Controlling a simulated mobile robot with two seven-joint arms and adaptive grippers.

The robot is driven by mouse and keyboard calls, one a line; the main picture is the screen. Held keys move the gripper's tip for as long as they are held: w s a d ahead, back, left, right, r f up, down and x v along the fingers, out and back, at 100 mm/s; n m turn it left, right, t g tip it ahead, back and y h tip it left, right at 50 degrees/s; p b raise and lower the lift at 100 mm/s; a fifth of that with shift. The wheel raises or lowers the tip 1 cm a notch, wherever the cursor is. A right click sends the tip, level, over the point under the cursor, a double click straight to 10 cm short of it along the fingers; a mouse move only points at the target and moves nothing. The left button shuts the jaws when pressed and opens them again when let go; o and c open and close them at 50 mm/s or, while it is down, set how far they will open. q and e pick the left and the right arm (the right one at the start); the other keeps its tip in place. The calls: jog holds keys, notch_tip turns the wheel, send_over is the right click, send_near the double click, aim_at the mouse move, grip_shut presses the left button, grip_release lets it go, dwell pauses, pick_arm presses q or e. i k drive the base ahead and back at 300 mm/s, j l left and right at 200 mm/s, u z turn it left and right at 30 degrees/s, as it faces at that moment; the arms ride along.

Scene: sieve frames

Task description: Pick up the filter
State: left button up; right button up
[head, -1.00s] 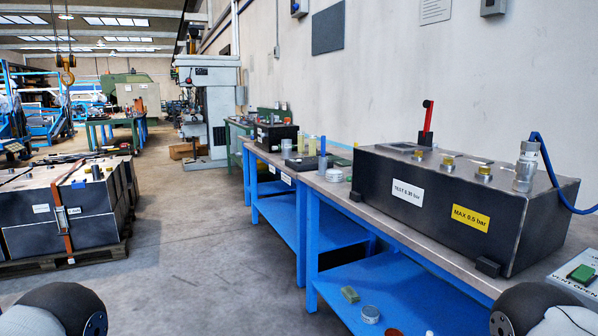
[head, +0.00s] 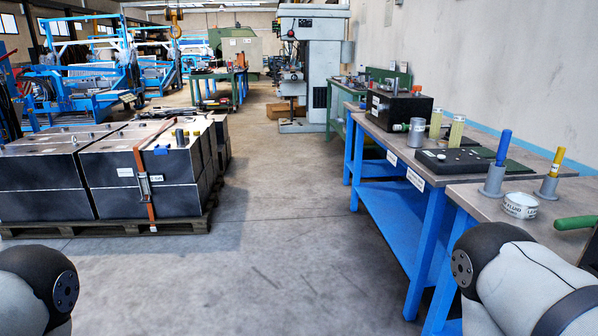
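I cannot pick out the filter for certain in the head view. A white round tin with a printed label (head: 520,205) stands on the near blue-legged bench at the right. Next to it stand a grey cup with a blue upright handle (head: 495,168) and a smaller grey piece with a yellow top (head: 551,178). Parts of my two arms show in the bottom left and bottom right corners. Neither gripper is in the picture, so I cannot see whether either holds anything.
A farther bench (head: 433,185) holds a black box (head: 398,110), yellowish cylinders (head: 456,132) and a dark tray (head: 470,163). Strapped black tanks stand on a pallet (head: 180,222) at left. A drill press (head: 312,60) stands behind. The floor (head: 290,230) between is clear.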

aim_at(439, 111)
jog(key=i+z, duration=0.1)
jog(key=i, duration=0.7)
jog(key=i+j+z, duration=0.1)
jog(key=i, duration=0.75)
jog(key=i+j+z, duration=0.1)
jog(key=i, duration=0.7)
jog(key=j, duration=0.1)
